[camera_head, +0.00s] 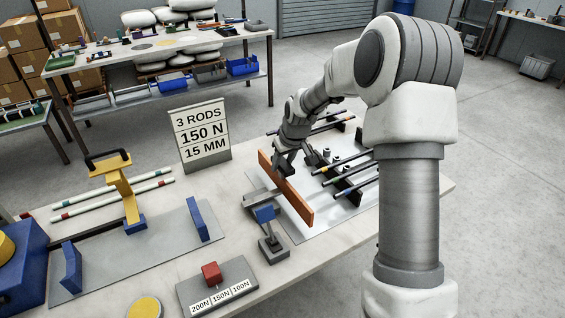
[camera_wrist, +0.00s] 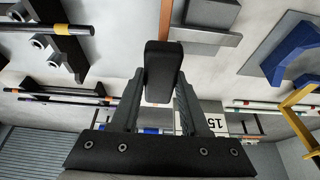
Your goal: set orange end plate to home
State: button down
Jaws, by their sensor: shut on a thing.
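The orange end plate (camera_head: 285,190) stands upright on edge at the left of the light rod sheet in the head view. In the wrist view its thin orange edge (camera_wrist: 166,18) shows beyond the fingers. My gripper (camera_head: 284,165) is at the plate's upper edge. In the wrist view my gripper (camera_wrist: 161,82) is shut on a black block (camera_wrist: 161,62), which lines up with the orange edge and appears to be the plate's handle. My arm partly hides the plate's far end, and I cannot tell whether its lower edge touches the sheet.
Dark rods with coloured bands (camera_head: 343,169) lie on black supports right of the plate. A grey bracket with a blue block (camera_head: 266,214) stands close at front left. A sign (camera_head: 200,133) reads 3 RODS, 150 N, 15 MM. A force selector (camera_head: 218,289) has a red knob.

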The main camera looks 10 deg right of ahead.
dwell(0.8)
jog(key=w+d+p, duration=0.1)
jog(key=w+d, duration=0.2)
jog(key=d, duration=0.6)
jog(key=shift+d, duration=0.1)
jog(key=shift+c, duration=2)
grip_release()
jog(key=shift+s+r, duration=0.1)
jog(key=v, duration=1.7)
jog(key=shift+p, duration=0.45)
